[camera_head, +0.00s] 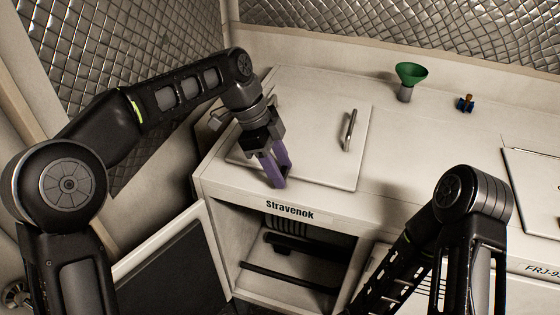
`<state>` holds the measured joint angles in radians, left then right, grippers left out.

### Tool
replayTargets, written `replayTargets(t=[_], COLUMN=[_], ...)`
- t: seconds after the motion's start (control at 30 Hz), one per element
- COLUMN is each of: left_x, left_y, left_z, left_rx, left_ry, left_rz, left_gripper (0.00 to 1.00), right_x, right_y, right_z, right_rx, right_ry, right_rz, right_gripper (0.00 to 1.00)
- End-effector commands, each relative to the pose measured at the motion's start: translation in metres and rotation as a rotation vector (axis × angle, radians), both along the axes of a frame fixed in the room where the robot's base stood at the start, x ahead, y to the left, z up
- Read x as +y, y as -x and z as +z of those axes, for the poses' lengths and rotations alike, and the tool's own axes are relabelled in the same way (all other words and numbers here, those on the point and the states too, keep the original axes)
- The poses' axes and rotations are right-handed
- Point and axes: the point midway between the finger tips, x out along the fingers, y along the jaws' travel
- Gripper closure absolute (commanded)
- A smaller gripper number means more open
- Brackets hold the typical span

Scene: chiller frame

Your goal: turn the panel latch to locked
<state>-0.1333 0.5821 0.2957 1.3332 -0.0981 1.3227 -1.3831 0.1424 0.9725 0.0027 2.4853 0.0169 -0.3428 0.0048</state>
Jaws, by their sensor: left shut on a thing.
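The panel (318,160) is a pale flat lid on top of the white chiller frame, with a grey bar handle (349,130) near its right side. My left gripper (277,181) points down at the panel's front edge, above the "Stravenok" label. Its purple fingers are shut on the panel latch, which they hide almost wholly, so its angle cannot be told. The handle is apart from the gripper. My right arm comes in at the lower right, and its gripper is out of view.
Another lid (530,175) lies at right.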

Motion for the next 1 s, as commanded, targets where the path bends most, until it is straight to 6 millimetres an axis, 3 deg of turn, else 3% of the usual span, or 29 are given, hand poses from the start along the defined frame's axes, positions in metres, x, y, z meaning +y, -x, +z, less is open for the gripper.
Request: replayTargets(t=[0.67, 0.7, 0.93, 1.0], left_x=[0.0003, 0.0004, 0.0002, 0.0001], left_y=[-0.0014, -0.0014, -0.0010, -0.0008], left_z=[0.0007, 0.0007, 0.0003, 0.0002], left_rx=[-0.004, -0.004, -0.003, -0.001], left_ry=[-0.001, -0.001, 0.000, -0.001], left_rz=[-0.085, -0.085, -0.084, -0.084], left_gripper=[0.97, 0.54, 0.35, 0.35], right_x=[-0.0012, -0.0012, -0.0012, -0.0012], right_y=[0.0000, 0.0000, 0.0001, 0.0001], right_z=[0.0072, 0.0072, 0.0071, 0.0071], right_rx=[0.003, 0.003, 0.003, 0.003], right_ry=[0.003, 0.003, 0.003, 0.003], right_rz=[0.000, 0.000, 0.000, 0.000], right_gripper=[0.66, 0.66, 0.66, 0.66])
